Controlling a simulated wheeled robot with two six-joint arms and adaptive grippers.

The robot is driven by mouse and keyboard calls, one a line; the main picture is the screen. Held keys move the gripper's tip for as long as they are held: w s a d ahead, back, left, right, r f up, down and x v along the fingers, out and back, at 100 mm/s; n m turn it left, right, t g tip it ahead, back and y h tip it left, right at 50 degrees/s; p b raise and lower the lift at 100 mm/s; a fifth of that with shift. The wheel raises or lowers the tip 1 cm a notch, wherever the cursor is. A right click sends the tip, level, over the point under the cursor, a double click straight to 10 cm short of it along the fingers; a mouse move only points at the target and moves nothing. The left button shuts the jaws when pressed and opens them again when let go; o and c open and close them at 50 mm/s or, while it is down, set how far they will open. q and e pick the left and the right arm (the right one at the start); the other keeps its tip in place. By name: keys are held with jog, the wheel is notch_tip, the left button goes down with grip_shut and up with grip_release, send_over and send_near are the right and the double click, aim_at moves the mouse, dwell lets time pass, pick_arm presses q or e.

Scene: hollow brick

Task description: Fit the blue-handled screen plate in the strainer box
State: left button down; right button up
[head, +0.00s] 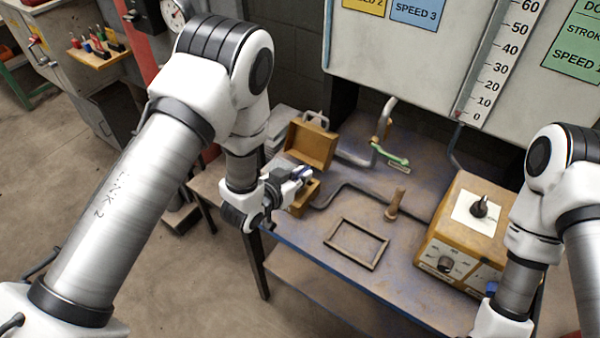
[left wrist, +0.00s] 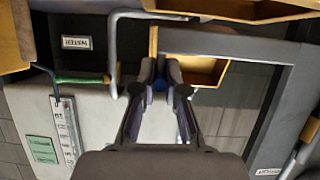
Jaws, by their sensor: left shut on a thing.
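My left gripper (head: 298,176) is low over the left end of the bench. In the left wrist view its fingers (left wrist: 160,76) are closed on a small blue handle (left wrist: 160,86). The screen plate below the handle is mostly hidden, so I cannot tell how it sits. A small open ochre box (head: 304,198) is right beside the gripper, partly covered by it. This box also shows in the left wrist view (left wrist: 204,71), just right of the fingertips. A larger ochre box (head: 311,147) stands behind it. I cannot tell for sure which is the strainer box. My right gripper is out of view.
A dark rectangular frame (head: 357,243) lies flat on the bench, with a wooden peg (head: 395,204) behind it. A green-handled item (head: 390,154) and bent grey pipes lie farther back. The front edge (head: 330,277) is clear.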

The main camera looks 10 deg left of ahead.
aim_at(301, 188)
pick_arm(q)
jog(key=shift+f+b, duration=0.3)
jog(key=shift+f, duration=0.4)
jog(key=shift+r+p, duration=0.3)
jog(key=shift+r, duration=0.05)
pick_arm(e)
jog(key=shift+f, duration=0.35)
pick_arm(q)
jog(key=shift+f+b, duration=0.45)
jog(key=shift+f, duration=0.1)
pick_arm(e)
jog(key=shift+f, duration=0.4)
pick_arm(q)
jog(key=shift+f+b, duration=1)
jog(key=shift+f, duration=0.25)
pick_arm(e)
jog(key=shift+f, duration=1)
pick_arm(q)
jog(key=c, duration=1.1)
grip_release()
jog(key=shift+c, duration=0.2)
